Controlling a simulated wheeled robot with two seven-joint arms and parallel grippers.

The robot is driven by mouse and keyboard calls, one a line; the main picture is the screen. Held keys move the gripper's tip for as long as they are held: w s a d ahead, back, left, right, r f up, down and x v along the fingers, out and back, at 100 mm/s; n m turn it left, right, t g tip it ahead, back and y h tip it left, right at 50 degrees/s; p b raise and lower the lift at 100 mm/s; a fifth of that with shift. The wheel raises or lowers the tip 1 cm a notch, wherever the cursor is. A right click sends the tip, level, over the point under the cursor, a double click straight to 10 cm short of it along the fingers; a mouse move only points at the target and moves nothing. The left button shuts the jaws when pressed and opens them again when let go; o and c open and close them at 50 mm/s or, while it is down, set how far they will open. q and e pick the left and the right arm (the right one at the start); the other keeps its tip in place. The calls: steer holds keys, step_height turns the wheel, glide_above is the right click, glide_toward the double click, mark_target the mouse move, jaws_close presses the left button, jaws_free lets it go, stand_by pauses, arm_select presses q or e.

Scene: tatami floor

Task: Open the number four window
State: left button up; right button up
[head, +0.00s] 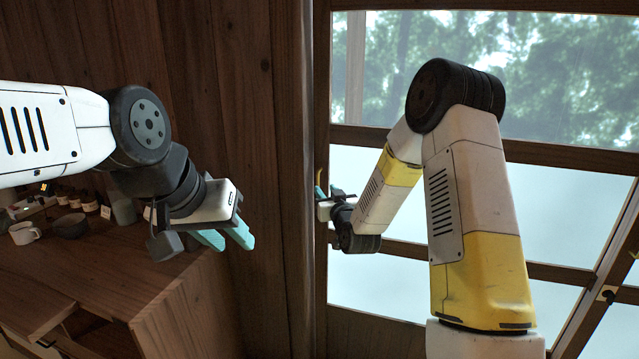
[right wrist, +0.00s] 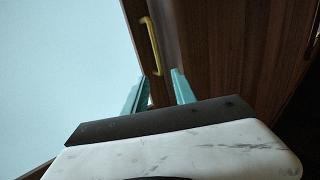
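The window (head: 390,180), with frosted lower panes in a wooden frame, stands behind my right arm; no number is readable on it. A yellow handle on its left stile shows partly in the head view (head: 319,178) and clearly in the right wrist view (right wrist: 152,45). My right gripper (head: 321,191) is beside this stile. In the right wrist view its teal fingers (right wrist: 160,76) are apart, with the handle's lower end appearing between the tips; contact cannot be told. My left gripper (head: 228,238) is open and empty, in front of the wooden wall, away from the window.
A wooden cabinet (head: 110,265) stands at lower left, below my left arm. It holds a white mug (head: 25,233), a dark bowl (head: 70,226) and several small jars. At right, a slanted wooden frame carries a small latch (head: 607,295). A wooden post (head: 290,150) adjoins the window.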

mark_target(318, 180)
steer(key=x, duration=0.7)
steer(key=shift+w, duration=0.4)
jaws_close()
stand_by(1.1)
